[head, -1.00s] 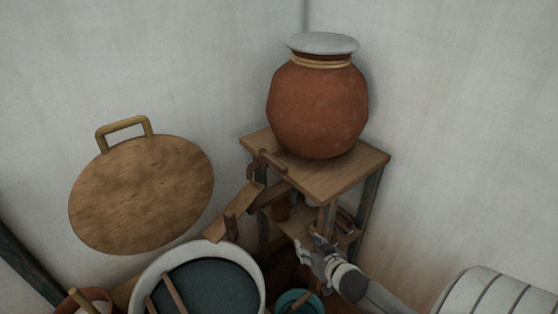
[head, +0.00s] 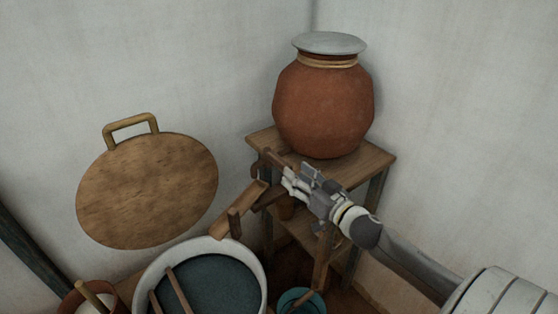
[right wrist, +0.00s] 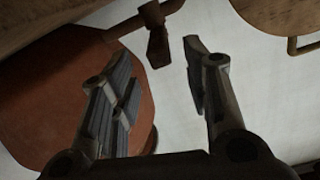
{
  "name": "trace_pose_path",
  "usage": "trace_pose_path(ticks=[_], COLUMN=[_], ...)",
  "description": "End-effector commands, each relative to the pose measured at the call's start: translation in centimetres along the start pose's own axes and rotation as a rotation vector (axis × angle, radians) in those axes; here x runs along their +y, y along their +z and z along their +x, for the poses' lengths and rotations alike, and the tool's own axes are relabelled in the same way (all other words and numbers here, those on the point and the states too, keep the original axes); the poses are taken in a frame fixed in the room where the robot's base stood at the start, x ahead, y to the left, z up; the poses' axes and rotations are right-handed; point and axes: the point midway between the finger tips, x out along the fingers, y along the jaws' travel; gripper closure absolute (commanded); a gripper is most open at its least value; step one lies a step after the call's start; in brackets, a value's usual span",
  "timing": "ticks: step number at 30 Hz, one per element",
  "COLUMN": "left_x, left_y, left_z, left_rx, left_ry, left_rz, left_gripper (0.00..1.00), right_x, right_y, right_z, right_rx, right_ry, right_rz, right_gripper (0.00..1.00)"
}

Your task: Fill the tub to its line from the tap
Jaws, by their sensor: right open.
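The tub (head: 259,266) has a white rim and dark blue-green contents; I cannot make out its line. A brown tap (head: 268,157) sits at the foot of the large clay pot (head: 323,108). A wooden chute (head: 241,208) slopes from below the tap towards the tub. My right gripper (head: 284,174) is open at the tap, partly covering it in the head view. In the right wrist view the tap (right wrist: 157,42) shows beyond and between the open fingers (right wrist: 160,75); contact cannot be told. My left gripper is not in view.
The pot stands on a wooden stand (head: 375,160) in the corner. A round wooden lid (head: 148,190) with a handle leans on the wall. A teal bucket (head: 290,300) and a small brown pot (head: 72,300) stand nearby.

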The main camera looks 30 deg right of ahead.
Motion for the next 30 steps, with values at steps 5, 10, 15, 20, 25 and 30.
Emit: trace_pose_path(ticks=[5, 10, 15, 20, 25, 30], left_x=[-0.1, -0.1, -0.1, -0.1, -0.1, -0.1], left_y=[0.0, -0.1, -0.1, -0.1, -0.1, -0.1], left_z=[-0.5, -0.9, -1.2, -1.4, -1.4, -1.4], left_rx=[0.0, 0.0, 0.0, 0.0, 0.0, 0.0], left_ry=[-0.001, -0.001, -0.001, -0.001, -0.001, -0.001], left_rz=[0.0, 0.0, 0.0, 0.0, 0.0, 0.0], left_gripper=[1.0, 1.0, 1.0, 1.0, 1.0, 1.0], right_x=[0.0, 0.0, 0.0, 0.1, 0.1, 0.1], right_y=[-0.2, -0.2, -0.2, 0.0, 0.0, 0.1], right_z=[2.5, 4.8, 6.8, 8.1, 8.6, 8.7], right_rx=[0.002, 0.002, 0.001, -0.001, -0.001, -0.002], right_ry=[0.001, 0.001, 0.002, 0.003, 0.002, 0.002], right_rz=[-0.002, -0.001, 0.0, 0.0, -0.001, -0.001], right_gripper=[0.57, 0.57, 0.57, 0.57, 0.57, 0.57])
